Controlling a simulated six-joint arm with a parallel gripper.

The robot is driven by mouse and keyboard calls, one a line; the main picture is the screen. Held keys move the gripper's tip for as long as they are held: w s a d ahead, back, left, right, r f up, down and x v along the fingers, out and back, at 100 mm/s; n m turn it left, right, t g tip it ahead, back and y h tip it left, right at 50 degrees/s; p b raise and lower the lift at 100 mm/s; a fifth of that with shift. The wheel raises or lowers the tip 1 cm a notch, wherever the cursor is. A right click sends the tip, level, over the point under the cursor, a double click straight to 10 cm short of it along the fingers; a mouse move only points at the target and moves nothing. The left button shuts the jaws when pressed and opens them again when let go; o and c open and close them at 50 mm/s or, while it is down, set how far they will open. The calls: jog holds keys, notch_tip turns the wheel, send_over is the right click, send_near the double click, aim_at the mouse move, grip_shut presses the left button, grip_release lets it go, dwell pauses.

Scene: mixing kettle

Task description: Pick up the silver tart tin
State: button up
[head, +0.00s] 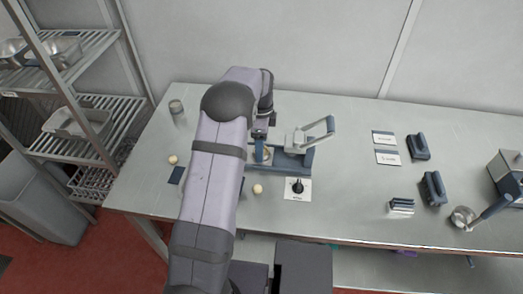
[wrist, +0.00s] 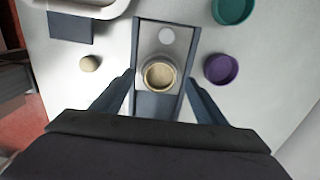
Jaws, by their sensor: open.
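A small round tin (wrist: 148,85) with a pale silvery rim and tan dough-like filling sits on a blue-framed press base (wrist: 155,103) in the wrist view. It also shows, partly hidden, on the base in the head view (head: 265,156). My gripper (wrist: 159,80) is open, with one finger on each side of the tin and a gap on both sides. Neither finger appears to touch it. In the head view my gripper (head: 261,138) is above the press base, partly hidden by my arm.
A teal tin (wrist: 234,10) and a purple tin (wrist: 221,69) lie right of the base in the wrist view. A dough ball (wrist: 91,63) lies left. The press lever (head: 318,131) rises right of my gripper. A black-knobbed item (head: 298,186) stands in front.

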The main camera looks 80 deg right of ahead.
jog(key=shift+f, duration=0.8)
jog(key=c, duration=1.1)
